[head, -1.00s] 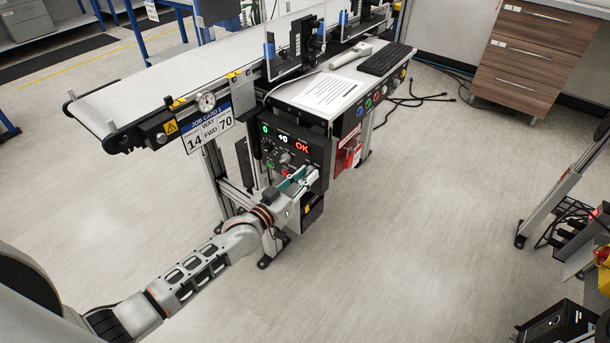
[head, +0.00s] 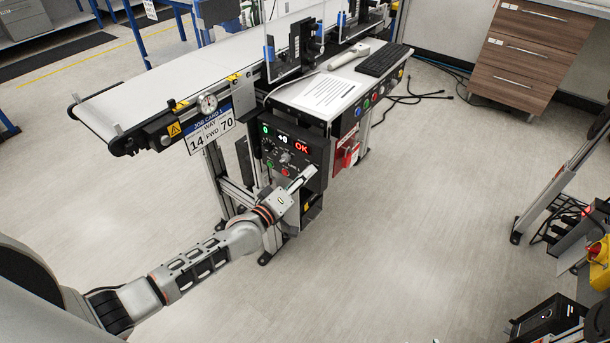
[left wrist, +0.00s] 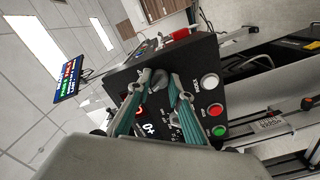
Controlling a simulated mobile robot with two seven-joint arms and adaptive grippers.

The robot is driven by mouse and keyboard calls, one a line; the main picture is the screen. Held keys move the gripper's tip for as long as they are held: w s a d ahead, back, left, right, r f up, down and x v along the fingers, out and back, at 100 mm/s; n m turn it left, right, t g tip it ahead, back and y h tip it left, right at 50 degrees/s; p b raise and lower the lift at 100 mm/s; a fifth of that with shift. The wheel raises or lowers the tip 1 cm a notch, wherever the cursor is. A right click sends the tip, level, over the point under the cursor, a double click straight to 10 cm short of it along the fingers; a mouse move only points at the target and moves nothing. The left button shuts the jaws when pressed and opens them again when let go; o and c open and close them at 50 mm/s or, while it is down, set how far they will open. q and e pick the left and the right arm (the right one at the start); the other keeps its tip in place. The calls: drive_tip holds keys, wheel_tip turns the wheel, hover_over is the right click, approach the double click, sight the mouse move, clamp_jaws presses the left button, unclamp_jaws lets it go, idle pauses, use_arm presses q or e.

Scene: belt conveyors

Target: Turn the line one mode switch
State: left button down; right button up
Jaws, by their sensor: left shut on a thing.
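The line one control box (head: 270,152) hangs under the conveyor's front side. Its face has small lit displays, one reading OK in red, and several buttons. In the left wrist view the black panel (left wrist: 222,78) fills the middle, with white, red and green buttons. My left gripper (head: 311,171) is at the lower right of the box face. In the left wrist view its two teal fingers (left wrist: 161,84) are closed around a dark rounded knob, the mode switch (left wrist: 159,78). The fingers hide part of the knob, so its pointer direction cannot be read. My right gripper is out of view.
The conveyor (head: 170,85) stands above, with a job card (head: 211,133) on its front. A shelf with a paper sheet (head: 330,93) and keyboard (head: 385,60) is right of the box. A red lockout item (head: 346,155) hangs beside it.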

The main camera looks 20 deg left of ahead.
use_arm(q)
drive_tip(key=shift+n, duration=0.5)
drive_tip(key=c, duration=1.8)
unclamp_jaws()
drive_tip(key=v, duration=1.2)
